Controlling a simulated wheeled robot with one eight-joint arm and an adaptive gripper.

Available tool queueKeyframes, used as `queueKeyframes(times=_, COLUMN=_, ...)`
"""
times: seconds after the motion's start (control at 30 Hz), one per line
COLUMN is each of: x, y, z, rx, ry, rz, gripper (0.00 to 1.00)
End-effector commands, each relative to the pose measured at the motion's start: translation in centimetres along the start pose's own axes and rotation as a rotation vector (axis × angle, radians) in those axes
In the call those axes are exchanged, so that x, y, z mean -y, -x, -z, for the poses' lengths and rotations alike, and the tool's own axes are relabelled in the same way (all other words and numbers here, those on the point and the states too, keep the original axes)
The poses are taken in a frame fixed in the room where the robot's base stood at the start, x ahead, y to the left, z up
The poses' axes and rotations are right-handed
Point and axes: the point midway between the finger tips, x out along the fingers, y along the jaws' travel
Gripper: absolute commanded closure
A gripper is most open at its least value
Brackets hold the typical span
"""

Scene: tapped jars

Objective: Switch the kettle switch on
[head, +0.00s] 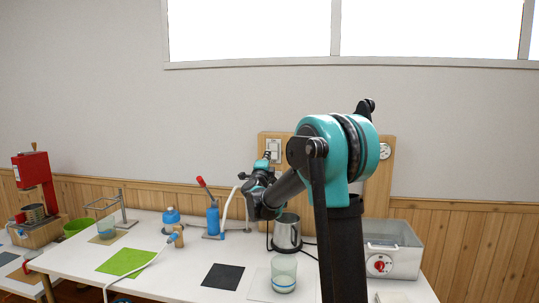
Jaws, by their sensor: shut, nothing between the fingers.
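A white switch plate (274,146) is mounted on a wooden board (263,139) on the back wall. My gripper (266,156) is shut and empty, with its tips pointing up at the lower left part of the plate. I cannot tell whether it touches the plate, and the switch's position is too small to read. A silver kettle (287,234) with a dark handle stands on the white table below, partly behind my arm.
A round white socket (385,151) is at the board's right. On the table (190,265) are a grey bath with a red knob (392,252), a glass jar (284,274), a blue pump with a red handle (212,215), a blue-capped bottle (171,217) and a green mat (126,262).

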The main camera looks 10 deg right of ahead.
Motion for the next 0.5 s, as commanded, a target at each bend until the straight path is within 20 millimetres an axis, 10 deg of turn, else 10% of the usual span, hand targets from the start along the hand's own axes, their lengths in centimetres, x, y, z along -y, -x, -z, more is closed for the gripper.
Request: queueKeyframes(times=0.5, x=0.8, y=2.3, z=0.0, rx=-0.001, ry=0.0, rz=0.0, gripper=1.0)
